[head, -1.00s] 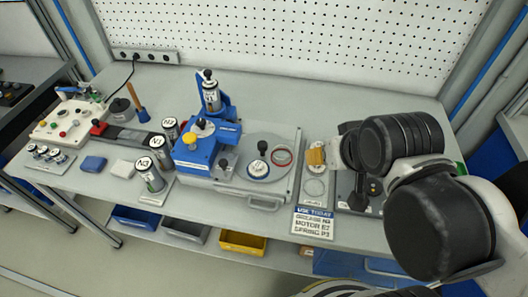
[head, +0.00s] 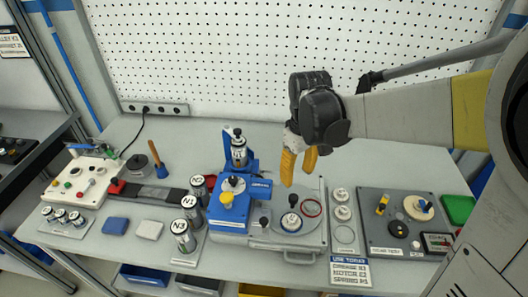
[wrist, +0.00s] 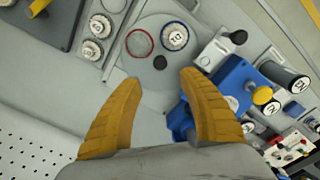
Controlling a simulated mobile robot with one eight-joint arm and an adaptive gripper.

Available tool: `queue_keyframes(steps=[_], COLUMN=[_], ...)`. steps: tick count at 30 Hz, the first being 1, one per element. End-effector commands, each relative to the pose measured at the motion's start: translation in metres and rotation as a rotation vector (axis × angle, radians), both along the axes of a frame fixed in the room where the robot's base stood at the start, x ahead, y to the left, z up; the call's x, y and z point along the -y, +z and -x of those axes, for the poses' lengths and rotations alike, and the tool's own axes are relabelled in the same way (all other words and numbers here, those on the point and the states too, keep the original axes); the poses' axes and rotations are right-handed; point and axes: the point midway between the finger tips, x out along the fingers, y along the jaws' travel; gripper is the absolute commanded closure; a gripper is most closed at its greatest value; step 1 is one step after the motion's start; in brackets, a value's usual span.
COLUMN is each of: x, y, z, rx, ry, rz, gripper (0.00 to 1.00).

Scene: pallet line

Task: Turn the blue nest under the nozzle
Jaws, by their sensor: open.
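The blue nest (wrist: 163,38) is a blue ring on a grey round turntable (wrist: 152,78), with a white labelled part (wrist: 174,36) in it. That part also shows in the head view (head: 291,222). A red ring nest (wrist: 139,43) lies beside it, seen too in the head view (head: 311,207). A black knob (wrist: 160,62) stands on the turntable near the blue nest. The blue dispenser (head: 235,215) stands left of the turntable in the head view; its nozzle tip is not clear. My gripper (head: 298,167), with orange fingers (wrist: 160,82), is open and empty above the turntable's back side.
Canisters (head: 183,237) stand left of the dispenser. Right of the turntable are a strip with white round parts (head: 343,212) and a dark grey board (head: 378,232). A sign (head: 349,271) is at the front edge. The pegboard (head: 290,60) closes the back.

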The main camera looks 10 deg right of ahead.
Motion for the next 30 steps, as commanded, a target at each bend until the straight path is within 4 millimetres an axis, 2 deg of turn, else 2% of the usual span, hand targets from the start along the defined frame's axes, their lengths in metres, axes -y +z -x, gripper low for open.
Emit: queue_keyframes(steps=[7, 15, 21, 30], x=[0.000, 0.000, 0.000, 0.000], y=[-0.022, -0.076, -0.105, -0.113], z=[-0.005, -0.005, -0.005, -0.004], rx=[-0.026, -0.025, -0.023, -0.023], ry=[0.019, 0.017, 0.017, 0.017], rz=[0.000, 0.000, 0.001, 0.001], gripper=[0.52, 0.52, 0.52, 0.52])
